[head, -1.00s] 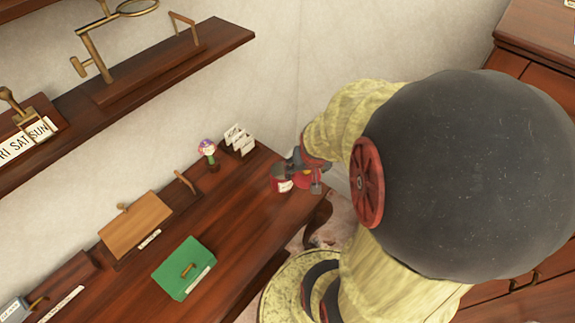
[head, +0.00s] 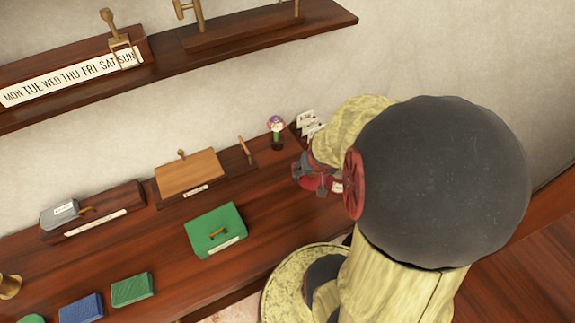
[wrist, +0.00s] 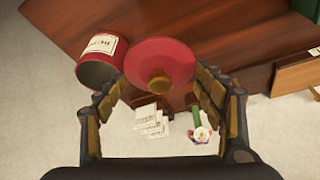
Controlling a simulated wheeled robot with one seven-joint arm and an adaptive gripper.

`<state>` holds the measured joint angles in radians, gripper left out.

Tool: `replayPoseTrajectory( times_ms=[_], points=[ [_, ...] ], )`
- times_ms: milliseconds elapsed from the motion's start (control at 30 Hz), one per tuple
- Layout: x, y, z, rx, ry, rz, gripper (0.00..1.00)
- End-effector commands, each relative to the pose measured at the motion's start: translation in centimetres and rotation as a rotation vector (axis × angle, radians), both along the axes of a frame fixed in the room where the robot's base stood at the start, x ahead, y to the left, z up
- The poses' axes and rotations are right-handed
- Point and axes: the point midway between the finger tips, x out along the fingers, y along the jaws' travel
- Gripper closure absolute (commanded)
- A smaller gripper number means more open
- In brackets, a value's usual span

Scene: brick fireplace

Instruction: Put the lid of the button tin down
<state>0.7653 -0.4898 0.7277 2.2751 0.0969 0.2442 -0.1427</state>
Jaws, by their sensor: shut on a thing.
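In the wrist view the red lid (wrist: 165,58) with its brass knob (wrist: 158,82) sits between the fingertips of my gripper (wrist: 158,75), which is shut on it. The red button tin (wrist: 100,62) with a white label is just left of the lid. Its dark open mouth shows, so the lid is off it. In the head view my gripper (head: 312,178) is over the right end of the wooden desk top (head: 275,195). The tin shows there only as a bit of red and white label (head: 337,187), partly hidden by my arm.
A flower figure (head: 276,130) and white cards (head: 308,122) stand at the back near my gripper. A green box (head: 215,230), a light wooden box (head: 190,173) and a grey box (head: 60,214) are further left. A wall shelf (head: 170,55) runs above. Bare desk lies between the green box and my gripper.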

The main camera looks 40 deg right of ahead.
Motion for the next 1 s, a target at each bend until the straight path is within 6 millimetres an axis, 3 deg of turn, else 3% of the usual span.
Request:
replayPoseTrajectory(
  times_ms=[167, 500, 700, 1000],
  points=[
    [1.7, -1.4, -0.9, -0.008, -0.001, 0.013, 0.50],
    [7.4, -6.3, -4.4, -0.007, 0.000, 0.013, 0.50],
    [9.3, -8.0, -7.8, -0.007, 0.000, 0.013, 0.50],
    [10.4, -9.0, -9.3, -0.009, -0.002, 0.013, 0.50]
  ],
)
